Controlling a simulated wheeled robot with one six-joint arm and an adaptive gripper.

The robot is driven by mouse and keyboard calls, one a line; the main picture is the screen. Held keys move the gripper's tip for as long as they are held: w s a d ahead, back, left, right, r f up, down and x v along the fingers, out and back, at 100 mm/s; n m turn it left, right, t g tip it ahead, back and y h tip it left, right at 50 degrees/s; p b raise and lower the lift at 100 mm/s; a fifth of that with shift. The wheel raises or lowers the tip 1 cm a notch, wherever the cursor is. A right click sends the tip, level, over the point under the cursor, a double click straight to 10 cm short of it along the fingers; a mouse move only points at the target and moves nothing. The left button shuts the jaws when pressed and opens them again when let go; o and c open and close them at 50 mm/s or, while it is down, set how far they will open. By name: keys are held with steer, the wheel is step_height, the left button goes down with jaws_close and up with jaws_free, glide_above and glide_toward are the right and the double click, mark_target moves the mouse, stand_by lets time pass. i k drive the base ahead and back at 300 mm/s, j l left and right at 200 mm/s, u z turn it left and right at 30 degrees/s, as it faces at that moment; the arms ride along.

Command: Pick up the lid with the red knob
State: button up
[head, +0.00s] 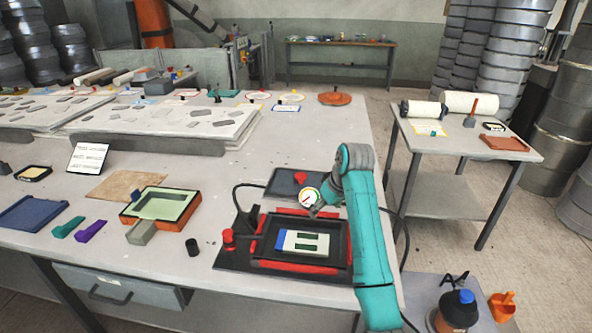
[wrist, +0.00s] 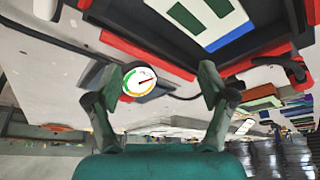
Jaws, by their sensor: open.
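The lid is a dark grey flat plate (head: 281,184) with a red knob (head: 300,177) on top. It lies on the table behind the black and red mould frame in the head view. My gripper (head: 318,207) is in front of the lid's right part, near the round white gauge (head: 308,198). In the wrist view my gripper (wrist: 160,82) has its two fingers wide apart with nothing held between them. The gauge (wrist: 139,82) shows beyond the fingers there. I cannot make out the red knob clearly in the wrist view.
The mould frame (head: 262,263) holds a white and blue panel with green windows (head: 303,244). A cable runs behind the frame.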

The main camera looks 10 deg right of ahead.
mark_target(284, 183)
steer(key=i, duration=0.9)
